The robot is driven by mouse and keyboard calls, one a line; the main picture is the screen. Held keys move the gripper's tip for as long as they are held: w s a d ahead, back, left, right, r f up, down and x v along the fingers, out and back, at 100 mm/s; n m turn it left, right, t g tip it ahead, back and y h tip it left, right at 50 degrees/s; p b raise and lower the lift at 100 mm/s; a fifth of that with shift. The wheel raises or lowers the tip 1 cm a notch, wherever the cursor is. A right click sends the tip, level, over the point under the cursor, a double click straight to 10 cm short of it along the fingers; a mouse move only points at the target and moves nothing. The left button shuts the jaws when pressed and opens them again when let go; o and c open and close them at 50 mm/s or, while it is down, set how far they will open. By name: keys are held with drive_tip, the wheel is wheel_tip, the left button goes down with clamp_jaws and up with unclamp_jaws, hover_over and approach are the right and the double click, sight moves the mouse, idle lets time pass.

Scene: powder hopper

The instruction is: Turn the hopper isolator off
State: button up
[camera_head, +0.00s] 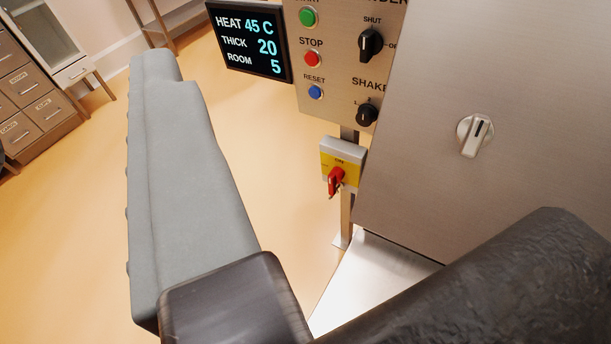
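The hopper isolator is a red rotary handle (336,181) on a yellow plate (340,163) in a small pale box. It is mounted on the metal post below the control panel, near the middle of the view. "ON" is printed at the top of the plate. The handle stands close to upright, leaning slightly, with its lower end down and left. Nothing touches it. Large grey and black parts of mine fill the left middle and the bottom. I cannot make out the fingertips of my gripper, nor whether it is open or shut.
The control panel (330,72) has START, STOP and RESET buttons, two black knobs and a display (250,42) reading heat 45 C, thick 20, room 5. A steel hopper wall (425,150) with a metal latch (474,135) stands right. Drawers (30,95) stand far left. Floor shows left of the post.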

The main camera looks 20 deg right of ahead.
drive_tip(key=w+d+f+m+g+h, duration=0.1)
drive_tip(key=w+f+m+h, duration=0.2)
drive_tip(key=w+f, duration=0.85)
drive_tip(key=w+d+f+m+h, duration=0.2)
drive_tip(key=w+f+m+h, duration=0.15)
drive_tip(key=w+f, duration=0.75)
drive_tip(key=m+g+h, duration=0.4)
drive_tip(key=g+h, duration=0.3)
drive_tip(key=h, duration=0.2)
approach(330, 182)
drive_tip(key=shift+n, duration=0.35)
drive_tip(key=x, duration=1.1)
drive_tip(key=c, duration=0.6)
